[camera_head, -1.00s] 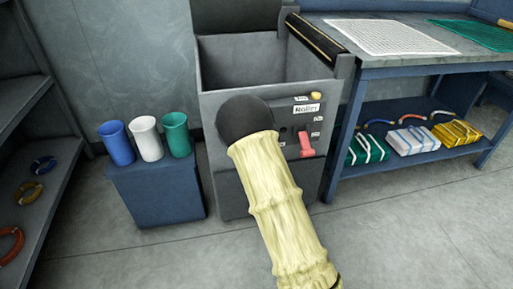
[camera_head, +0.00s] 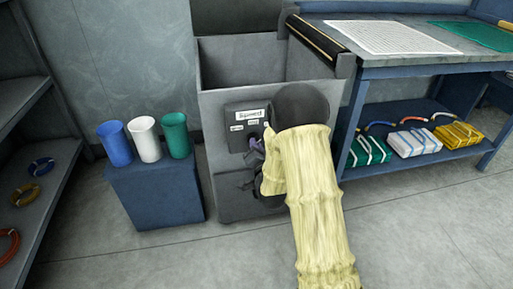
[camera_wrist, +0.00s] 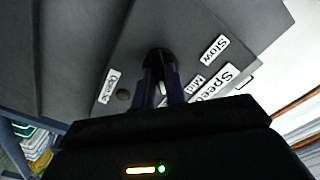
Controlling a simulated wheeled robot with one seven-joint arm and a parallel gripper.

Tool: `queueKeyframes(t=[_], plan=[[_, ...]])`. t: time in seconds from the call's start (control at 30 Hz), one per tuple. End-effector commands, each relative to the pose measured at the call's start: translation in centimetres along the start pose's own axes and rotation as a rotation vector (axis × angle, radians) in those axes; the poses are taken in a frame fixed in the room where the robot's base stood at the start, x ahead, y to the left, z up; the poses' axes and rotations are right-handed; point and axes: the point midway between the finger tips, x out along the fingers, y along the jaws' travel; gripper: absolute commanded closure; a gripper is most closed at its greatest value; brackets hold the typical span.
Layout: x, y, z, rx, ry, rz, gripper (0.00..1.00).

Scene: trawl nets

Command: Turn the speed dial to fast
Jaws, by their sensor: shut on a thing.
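The speed dial (camera_wrist: 160,55) is a dark round knob on the grey machine's front panel, in the wrist view. My gripper (camera_wrist: 161,85) reaches to it with two dark purple fingers, shut on it. A "Slow" label (camera_wrist: 215,50) and a "Speed" label (camera_wrist: 213,84) lie to the right of the dial. A small white label (camera_wrist: 109,86), hard to read, lies to the left. Which way the dial points is hidden by the fingers. In the head view my gripper (camera_head: 256,146) is at the panel (camera_head: 238,112), and the dial cannot be made out.
The grey machine (camera_head: 215,95) has an open bin on top. A blue stand (camera_head: 155,195) with blue, white and green cups is at left, beside a shelf (camera_head: 50,165) with rings. A blue workbench (camera_head: 365,75) stands at right. My arm hides the panel's right part.

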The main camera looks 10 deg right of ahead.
Motion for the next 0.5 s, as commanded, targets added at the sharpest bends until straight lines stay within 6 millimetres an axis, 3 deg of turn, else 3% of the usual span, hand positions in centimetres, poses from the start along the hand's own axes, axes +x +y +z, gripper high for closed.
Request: queueKeyframes(t=[0.47, 0.5], plan=[[-0.05, 0.1, 0.06, 0.024, -0.002, 0.003, 1.0], [-0.05, 0.1, 0.06, 0.024, -0.002, 0.003, 0.85]])
